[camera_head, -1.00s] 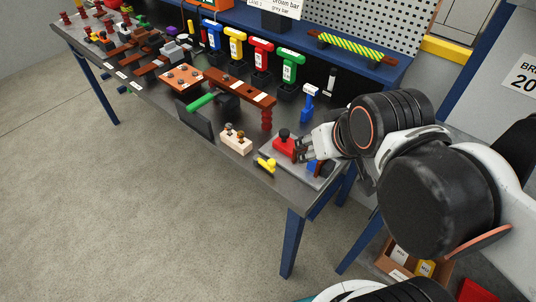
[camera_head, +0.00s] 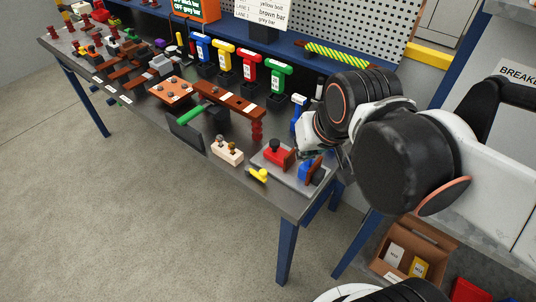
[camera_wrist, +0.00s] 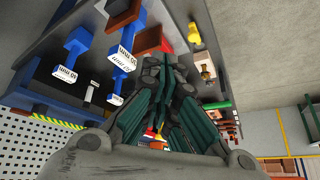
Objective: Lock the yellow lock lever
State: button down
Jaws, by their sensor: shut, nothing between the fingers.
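The yellow lock lever (camera_head: 259,174) is a small piece at the front edge of a grey plate (camera_head: 285,180) on the bench's near corner. It also shows near the top of the wrist view (camera_wrist: 194,33), beyond the fingers and to their right. A red block with a black knob (camera_head: 277,153) stands on the plate behind the lever. My gripper (camera_wrist: 165,68) is shut and empty, apart from the lever. In the head view its fingers are partly hidden by the wrist, beside the plate's right side.
A blue piece with a brown plate (camera_head: 309,171) stands on the plate's right. A cream block with knobs (camera_head: 227,150) is left of the lever. The floor in front of the bench is clear.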

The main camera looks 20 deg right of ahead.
jog(key=w+a+f+m+g+y+p, duration=0.1)
jog(key=w+m+g+p, duration=0.3)
jog(key=w, duration=0.2)
jog(key=w+a+f+m+g+p, duration=0.1)
jog(key=w+f+m+g+p, duration=0.1)
jog(key=w+m+g+p, duration=0.1)
jog(key=w+m+p, duration=0.1)
jog(key=w+p, duration=0.1)
jog(key=w, duration=0.1)
jog(key=shift+w+f+g+y+p, duration=0.3)
jog(key=shift+g+y, duration=0.1)
dwell(0.3)
jog(key=b, duration=0.3)
send_near(256, 172)
jog(key=d+f, duration=0.2)
jog(key=f, duration=0.1)
jog(key=s+d+f, duration=0.1)
jog(key=shift+f, duration=0.4)
